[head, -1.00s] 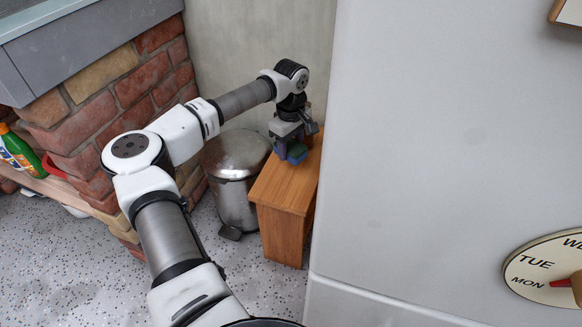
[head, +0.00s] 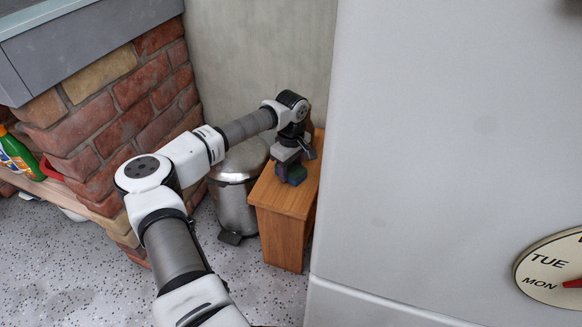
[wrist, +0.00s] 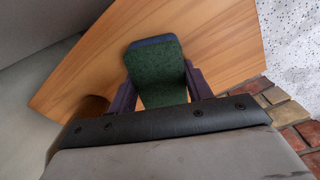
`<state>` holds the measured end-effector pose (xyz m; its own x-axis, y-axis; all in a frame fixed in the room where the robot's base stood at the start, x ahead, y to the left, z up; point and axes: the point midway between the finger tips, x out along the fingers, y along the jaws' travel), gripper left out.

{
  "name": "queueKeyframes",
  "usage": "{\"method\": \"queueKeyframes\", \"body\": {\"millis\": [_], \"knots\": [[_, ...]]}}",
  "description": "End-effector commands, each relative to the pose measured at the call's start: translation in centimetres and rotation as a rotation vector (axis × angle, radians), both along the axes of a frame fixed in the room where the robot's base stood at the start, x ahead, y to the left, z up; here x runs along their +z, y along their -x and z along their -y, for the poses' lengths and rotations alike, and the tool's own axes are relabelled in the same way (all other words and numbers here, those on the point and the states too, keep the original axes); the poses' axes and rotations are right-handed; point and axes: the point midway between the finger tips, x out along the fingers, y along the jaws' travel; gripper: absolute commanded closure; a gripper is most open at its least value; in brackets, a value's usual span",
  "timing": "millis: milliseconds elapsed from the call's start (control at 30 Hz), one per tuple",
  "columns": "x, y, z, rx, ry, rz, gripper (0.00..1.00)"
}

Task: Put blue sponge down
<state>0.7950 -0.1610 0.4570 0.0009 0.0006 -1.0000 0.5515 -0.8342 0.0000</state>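The blue sponge (head: 297,176) has a dark green face and sits low over the top of a small wooden cabinet (head: 283,198). In the wrist view the sponge (wrist: 158,72) stands between the two dark purple fingers, green face toward the camera and a blue edge at the far end. My gripper (wrist: 162,95) is shut on it, with a finger against each side. In the head view my gripper (head: 292,168) points down over the cabinet. Whether the sponge's underside touches the wood cannot be told.
A metal pedal bin (head: 235,200) stands left of the cabinet. A tall white fridge-like panel (head: 430,150) rises close on the right. A brick plinth (head: 120,110) is at left.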

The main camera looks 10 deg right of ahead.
Motion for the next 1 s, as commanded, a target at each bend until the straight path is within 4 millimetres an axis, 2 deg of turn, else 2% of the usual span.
{"method": "queueKeyframes", "body": {"millis": [33, 133, 167, 400, 533, 1000], "knots": [[0.0, 0.0, 0.0, 0.0, 0.0, 0.0, 0.43], [0.0, 0.0, 0.0, 0.0, 0.0, 0.0, 0.3], [0.0, 0.0, 0.0, 0.0, 0.0, 0.0, 0.29], [0.1, 0.0, 0.0, 0.0, 0.0, 0.0, 0.29], [1.0, 0.0, 0.0, 0.0, -0.001, 0.001, 0.29], [10.2, -0.1, 0.0, 0.001, 0.0, 0.002, 0.29]]}}
